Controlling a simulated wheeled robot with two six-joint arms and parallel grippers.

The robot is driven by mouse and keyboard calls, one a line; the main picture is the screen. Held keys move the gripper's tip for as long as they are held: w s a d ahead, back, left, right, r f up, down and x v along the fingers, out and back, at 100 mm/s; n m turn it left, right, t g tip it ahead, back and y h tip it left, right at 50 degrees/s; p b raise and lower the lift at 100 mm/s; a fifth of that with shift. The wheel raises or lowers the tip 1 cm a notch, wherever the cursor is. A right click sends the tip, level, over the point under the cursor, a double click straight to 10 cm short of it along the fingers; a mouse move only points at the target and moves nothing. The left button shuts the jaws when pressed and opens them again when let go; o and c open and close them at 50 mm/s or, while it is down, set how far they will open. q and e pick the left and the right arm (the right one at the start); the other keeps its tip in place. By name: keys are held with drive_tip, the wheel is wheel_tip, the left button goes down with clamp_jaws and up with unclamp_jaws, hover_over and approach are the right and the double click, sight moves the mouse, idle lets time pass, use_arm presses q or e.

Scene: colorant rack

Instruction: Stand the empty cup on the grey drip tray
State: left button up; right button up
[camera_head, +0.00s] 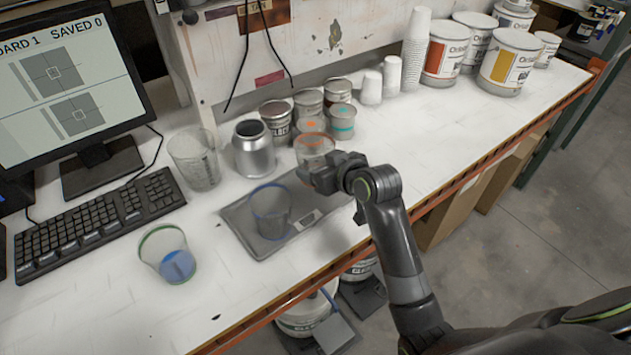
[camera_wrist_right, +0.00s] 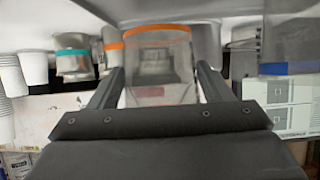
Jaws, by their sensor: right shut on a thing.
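My right gripper (camera_head: 318,172) is shut on a clear cup with an orange rim (camera_head: 314,147), at the far right of the grey tray. The same cup (camera_wrist_right: 158,70) sits between the two fingers in the right wrist view and looks empty. The grey tray (camera_head: 247,238) lies flat on the bench. A clear cup with a blue rim (camera_head: 270,212) stands upright on it and looks empty. A clear cup with a green rim (camera_head: 167,254) stands left of the tray with blue liquid inside. My left gripper is not in view.
A silver can (camera_head: 254,153), a clear measuring jug (camera_head: 194,160) and several small tins (camera_head: 308,103) stand behind the tray. A keyboard (camera_head: 95,220) and monitor (camera_head: 66,80) are at the left. White cups and paint cans (camera_head: 510,62) stand back right.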

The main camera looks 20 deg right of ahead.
drive_tip(key=shift+f, duration=2.25)
drive_tip(key=shift+f, duration=0.2)
drive_tip(key=o, duration=1)
drive_tip(key=shift+r, duration=0.15)
drive_tip(key=shift+r, duration=0.1)
drive_tip(key=v, duration=1.2)
drive_tip(key=shift+b, duration=0.3)
